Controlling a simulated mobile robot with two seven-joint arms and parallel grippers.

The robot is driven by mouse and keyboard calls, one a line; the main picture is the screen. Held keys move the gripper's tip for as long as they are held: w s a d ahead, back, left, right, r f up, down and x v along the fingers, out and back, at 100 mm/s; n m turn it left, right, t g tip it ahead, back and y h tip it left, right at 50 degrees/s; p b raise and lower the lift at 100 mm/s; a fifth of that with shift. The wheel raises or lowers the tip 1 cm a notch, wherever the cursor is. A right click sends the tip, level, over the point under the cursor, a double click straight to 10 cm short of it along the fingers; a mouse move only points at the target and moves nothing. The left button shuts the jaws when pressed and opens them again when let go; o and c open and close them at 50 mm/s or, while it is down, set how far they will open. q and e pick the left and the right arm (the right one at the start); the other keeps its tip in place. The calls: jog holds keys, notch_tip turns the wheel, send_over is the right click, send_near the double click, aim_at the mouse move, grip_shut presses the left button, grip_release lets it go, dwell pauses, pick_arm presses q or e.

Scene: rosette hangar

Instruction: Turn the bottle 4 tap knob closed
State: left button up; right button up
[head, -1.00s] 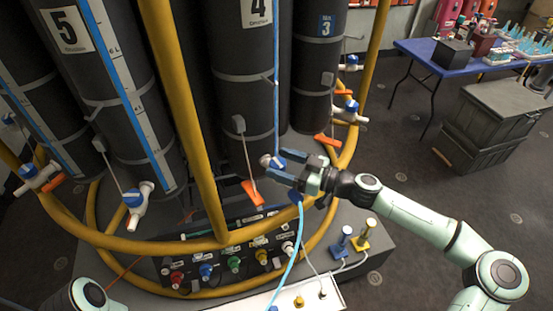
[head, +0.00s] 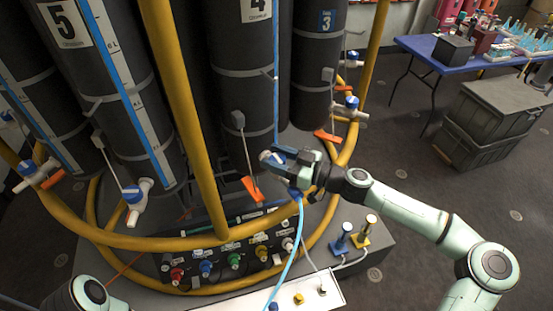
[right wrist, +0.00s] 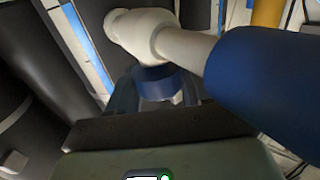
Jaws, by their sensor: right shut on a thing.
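Bottle 4 (head: 243,95) is a tall dark cylinder with a "4" label at its top, in the middle of the head view. Its white tap (head: 265,155) sticks out low on its right side and also shows in the right wrist view (right wrist: 150,33). My right gripper (head: 283,160) is at this tap and hides most of it in the head view. In the right wrist view its fingers are shut on the blue tap knob (right wrist: 155,82), one on each side. The knob's exact turn angle cannot be told. My left gripper is out of view.
A yellow tubular frame (head: 185,100) rings the bottles close to my right gripper. Bottle 5 (head: 115,90) and bottle 3 (head: 318,60) stand on either side, with their own taps. A blue hose (head: 290,255) hangs below the gripper. A panel of coloured knobs (head: 235,262) lies below.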

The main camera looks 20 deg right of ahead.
jog(key=m+t+h+b, duration=0.1)
jog(key=b, duration=0.2)
jog(key=m+t+h+b, duration=0.1)
jog(key=t+h+b, duration=0.1)
jog(key=b, duration=0.1)
jog(key=shift+f+m, duration=0.35)
jog(key=shift+m, duration=0.05)
jog(key=m+t+h+b, duration=0.1)
jog(key=h, duration=0.1)
jog(key=shift+r+h, duration=0.15)
jog(key=shift+h, duration=0.15)
jog(key=shift+r+m+t+h, duration=0.15)
jog(key=shift+m+t+h, duration=0.35)
jog(key=shift+m+h, duration=0.6)
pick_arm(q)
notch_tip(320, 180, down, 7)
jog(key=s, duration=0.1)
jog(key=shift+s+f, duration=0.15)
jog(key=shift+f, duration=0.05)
pick_arm(e)
jog(key=shift+m+t+h, duration=0.3)
jog(key=shift+m+h, duration=0.1)
jog(key=shift+h, duration=0.2)
jog(key=shift+d+h, duration=0.1)
jog(key=shift+h, duration=0.2)
jog(key=o, duration=1)
jog(key=shift+c, duration=0.2)
